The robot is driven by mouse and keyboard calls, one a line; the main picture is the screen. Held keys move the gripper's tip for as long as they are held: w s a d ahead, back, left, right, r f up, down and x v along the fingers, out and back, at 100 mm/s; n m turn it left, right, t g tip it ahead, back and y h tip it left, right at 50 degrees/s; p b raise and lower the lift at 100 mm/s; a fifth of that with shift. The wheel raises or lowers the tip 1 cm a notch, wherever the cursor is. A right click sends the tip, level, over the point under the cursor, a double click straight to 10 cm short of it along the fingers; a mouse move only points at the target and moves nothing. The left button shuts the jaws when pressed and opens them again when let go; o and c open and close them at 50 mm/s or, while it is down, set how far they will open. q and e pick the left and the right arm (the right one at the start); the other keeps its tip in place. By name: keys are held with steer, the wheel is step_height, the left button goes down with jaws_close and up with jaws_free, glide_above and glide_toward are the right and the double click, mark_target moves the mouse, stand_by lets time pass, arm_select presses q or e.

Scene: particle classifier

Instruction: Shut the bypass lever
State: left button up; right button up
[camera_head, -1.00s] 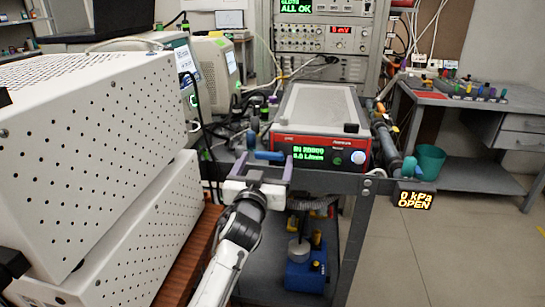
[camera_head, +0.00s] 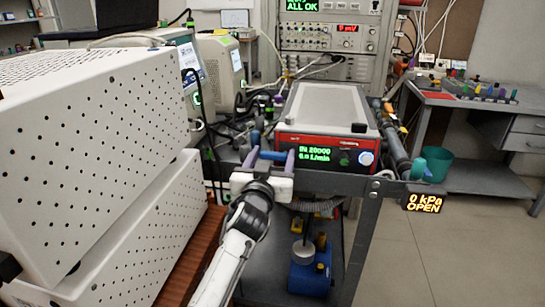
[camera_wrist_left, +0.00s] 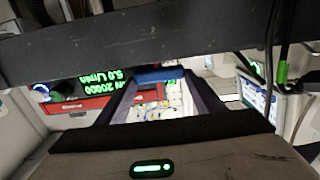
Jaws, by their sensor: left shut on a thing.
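The blue bypass lever (camera_head: 272,155) is at the cart's edge, left of the red-fronted instrument. Its blue bar lies level and crosswise. My left gripper (camera_head: 270,159) has its two purple fingers wide apart, one at each end of the bar, shut on it. In the left wrist view the blue bar (camera_wrist_left: 160,74) lies between the far ends of the fingers. The readout sign (camera_head: 424,202) at the cart's right corner shows 0 kPa OPEN. My right gripper is not in view.
The red-fronted instrument (camera_head: 325,150) stands close behind the lever. White perforated boxes (camera_head: 90,150) crowd the left of my arm. A dark cart post (camera_head: 362,235) stands right of it, with a blue pump (camera_head: 310,272) below. Open floor lies at right.

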arm_select(q)
steer(key=m, duration=0.1)
steer(key=m+p, duration=0.1)
steer(key=m, duration=0.1)
steer(key=shift+d+r, duration=0.2)
steer(key=shift+r, duration=0.2)
steer(key=shift+s+d+r+m, duration=0.1)
steer(key=shift+d+r+m, duration=0.05)
steer(key=shift+m, duration=0.8)
steer(key=shift+d+r+m, duration=0.15)
steer(key=shift+m, duration=0.8)
steer(key=o, duration=1)
steer(key=shift+o, duration=0.2)
steer(key=shift+p, duration=0.3)
